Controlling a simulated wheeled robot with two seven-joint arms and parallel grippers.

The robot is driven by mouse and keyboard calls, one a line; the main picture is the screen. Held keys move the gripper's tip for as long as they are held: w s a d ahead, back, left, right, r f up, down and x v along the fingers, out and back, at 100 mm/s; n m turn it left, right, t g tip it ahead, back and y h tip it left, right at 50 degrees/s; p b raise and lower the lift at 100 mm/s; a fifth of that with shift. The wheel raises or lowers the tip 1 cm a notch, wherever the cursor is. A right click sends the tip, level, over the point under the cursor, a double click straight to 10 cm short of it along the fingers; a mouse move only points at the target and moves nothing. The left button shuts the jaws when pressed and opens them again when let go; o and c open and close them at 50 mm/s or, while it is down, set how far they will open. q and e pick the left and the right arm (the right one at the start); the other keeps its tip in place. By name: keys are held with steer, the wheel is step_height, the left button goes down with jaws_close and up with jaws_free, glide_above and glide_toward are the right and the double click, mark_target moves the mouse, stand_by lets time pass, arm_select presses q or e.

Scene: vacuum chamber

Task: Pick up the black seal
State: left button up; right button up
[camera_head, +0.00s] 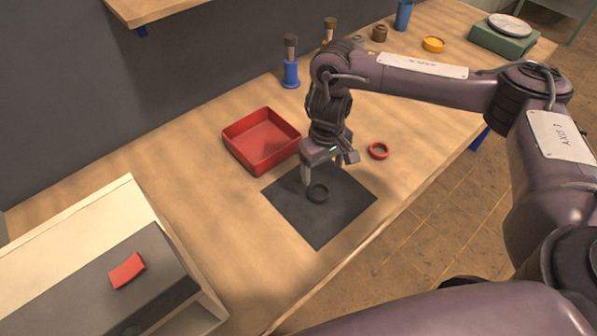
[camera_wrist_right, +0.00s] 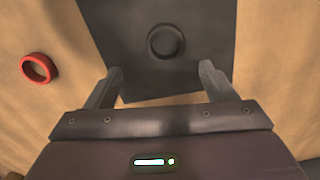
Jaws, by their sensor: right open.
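The black seal (camera_head: 318,193) is a dark ring lying flat on a dark square mat (camera_head: 345,211) on the wooden table. In the right wrist view the seal (camera_wrist_right: 165,41) lies beyond the fingertips, roughly centred between them. My right gripper (camera_head: 322,184) is open and empty, pointing down above the mat close to the seal. The right wrist view shows its two fingers (camera_wrist_right: 160,72) spread apart. My left gripper is not in view.
A red ring (camera_head: 378,151) lies right of the mat; it also shows in the wrist view (camera_wrist_right: 38,68). A red tray (camera_head: 236,158) stands behind left. Blue-based tools (camera_head: 291,72), a yellow ring (camera_head: 433,44) and a green scale (camera_head: 502,38) stand farther back. A box (camera_head: 75,247) occupies the left front.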

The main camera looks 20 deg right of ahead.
mark_target(319, 195)
steer(key=shift+w+a+f+b, duration=0.15)
steer(key=shift+f+b, duration=0.1)
steer(key=shift+f, duration=0.3)
steer(key=shift+w+f+b, duration=0.1)
steer(key=shift+f+b, duration=0.15)
steer(key=shift+f, duration=0.3)
steer(key=f, duration=0.1)
steer(key=s+f, duration=0.1)
steer(key=f, duration=0.1)
steer(key=f+b, duration=0.1)
steer(key=shift+s+a+f, duration=0.15)
steer(key=shift+a+f, duration=0.1)
steer(key=shift+f, duration=0.5)
steer(key=shift+c, duration=0.2)
steer(key=c, duration=1)
steer(key=shift+r, duration=0.15)
